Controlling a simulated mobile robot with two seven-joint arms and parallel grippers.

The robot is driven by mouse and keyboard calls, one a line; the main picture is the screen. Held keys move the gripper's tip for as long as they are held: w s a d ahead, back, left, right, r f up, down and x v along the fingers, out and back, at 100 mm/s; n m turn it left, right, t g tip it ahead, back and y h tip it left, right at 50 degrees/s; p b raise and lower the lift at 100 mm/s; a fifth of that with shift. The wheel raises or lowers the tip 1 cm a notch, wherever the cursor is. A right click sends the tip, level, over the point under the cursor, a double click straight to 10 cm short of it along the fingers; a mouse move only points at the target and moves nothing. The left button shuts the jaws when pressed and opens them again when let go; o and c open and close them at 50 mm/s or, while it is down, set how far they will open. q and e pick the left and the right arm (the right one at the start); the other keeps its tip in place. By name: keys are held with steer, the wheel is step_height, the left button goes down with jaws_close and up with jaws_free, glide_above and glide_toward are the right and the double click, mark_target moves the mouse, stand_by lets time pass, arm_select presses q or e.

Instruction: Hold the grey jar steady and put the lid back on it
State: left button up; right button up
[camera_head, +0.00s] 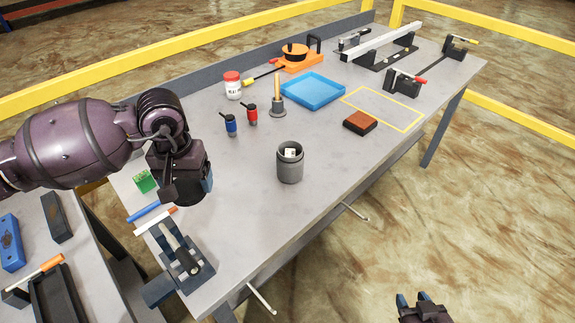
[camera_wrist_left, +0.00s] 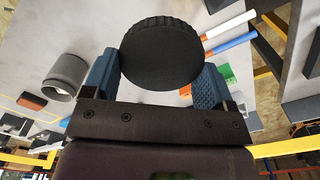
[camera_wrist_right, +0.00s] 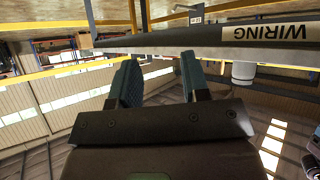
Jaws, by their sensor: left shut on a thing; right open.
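The grey jar (camera_head: 290,168) stands upright and open on the table, with a white block showing inside its mouth. It also shows in the left wrist view (camera_wrist_left: 66,76). My left gripper (camera_head: 188,188) is over the table's left part, to the left of the jar. In the left wrist view it is shut on the round black ribbed lid (camera_wrist_left: 161,54), one finger on each side. My right gripper (camera_head: 416,302) is open and empty, off the table's front side at the lower right. It also shows in the right wrist view (camera_wrist_right: 160,85).
A blue tray (camera_head: 313,91) lies behind. A vise (camera_head: 182,258) stands at the front left corner. The table around the jar is clear.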

arm_select(q)
steer(key=shift+w+a, duration=0.1)
steer(key=shift+a, duration=0.05)
arm_select(e)
steer(key=shift+a, duration=0.3)
steer(key=shift+w+r, duration=0.1)
